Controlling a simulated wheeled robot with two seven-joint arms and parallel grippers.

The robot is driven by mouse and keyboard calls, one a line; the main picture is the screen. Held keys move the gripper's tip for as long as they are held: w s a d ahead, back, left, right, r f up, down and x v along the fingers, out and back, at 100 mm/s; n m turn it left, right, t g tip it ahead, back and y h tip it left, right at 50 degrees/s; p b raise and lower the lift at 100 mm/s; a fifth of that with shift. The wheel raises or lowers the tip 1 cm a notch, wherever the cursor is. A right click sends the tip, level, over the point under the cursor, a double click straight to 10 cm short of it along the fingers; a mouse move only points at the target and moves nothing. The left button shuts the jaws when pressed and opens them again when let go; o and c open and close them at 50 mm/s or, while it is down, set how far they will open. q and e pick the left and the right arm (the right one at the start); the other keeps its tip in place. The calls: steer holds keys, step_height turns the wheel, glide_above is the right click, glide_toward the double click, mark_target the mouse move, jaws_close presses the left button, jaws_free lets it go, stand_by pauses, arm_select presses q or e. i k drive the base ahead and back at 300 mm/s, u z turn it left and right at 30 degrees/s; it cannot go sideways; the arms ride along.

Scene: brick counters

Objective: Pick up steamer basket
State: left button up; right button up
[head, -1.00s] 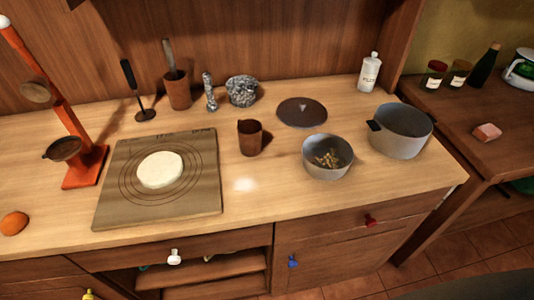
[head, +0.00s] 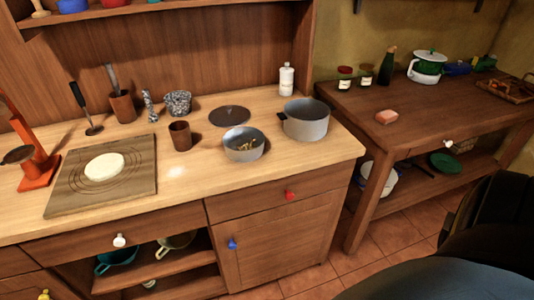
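No item is clearly recognizable as a steamer basket. A shallow grey bowl (head: 244,145) with small yellowish-brown pieces in it stands on the light wooden counter (head: 190,184). To its right is a larger grey pot (head: 306,120) with a dark handle. A dark flat round lid (head: 229,115) lies behind the bowl. A brown tray-like item (head: 508,90) with things in it sits at the far right of the darker side table, partly cut off by the frame edge. Neither of my grippers is in view.
A white bottle (head: 286,80) stands behind the pot. The side table (head: 430,112) bears jars, a dark bottle (head: 388,66), a white and green pot (head: 427,67) and a pink block (head: 386,117). A board with dough (head: 104,167) lies at left. Tiled floor (head: 390,240) shows at lower right.

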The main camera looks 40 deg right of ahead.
mark_target(238, 136)
steer(key=z, duration=1.55)
steer(key=i, duration=0.1)
steer(key=u, duration=0.8)
